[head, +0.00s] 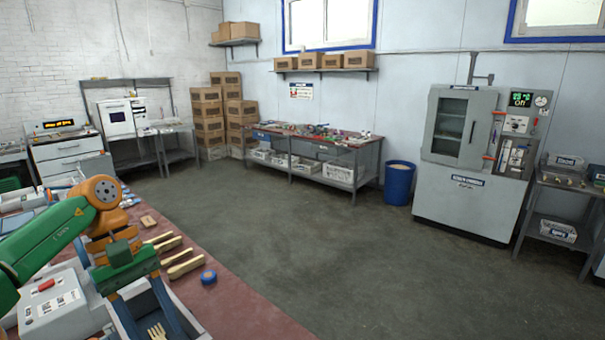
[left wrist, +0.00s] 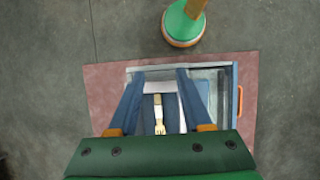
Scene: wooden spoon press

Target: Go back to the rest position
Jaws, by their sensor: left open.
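My left gripper (head: 150,325) is in the lower left of the head view, with its blue fingers pointing down over the bench. In the left wrist view its fingers (left wrist: 160,74) are spread apart, open and holding nothing. A pale wooden fork (head: 157,331) lies below, in a grey open-topped compartment. It also shows between the fingers in the left wrist view (left wrist: 159,114), with a visible gap on each side. My right gripper is not in view.
A grey-white machine with a red button (head: 46,285) stands beside the gripper. The floor beyond is clear, up to a grey cabinet (head: 465,160) and a blue bin (head: 399,183).

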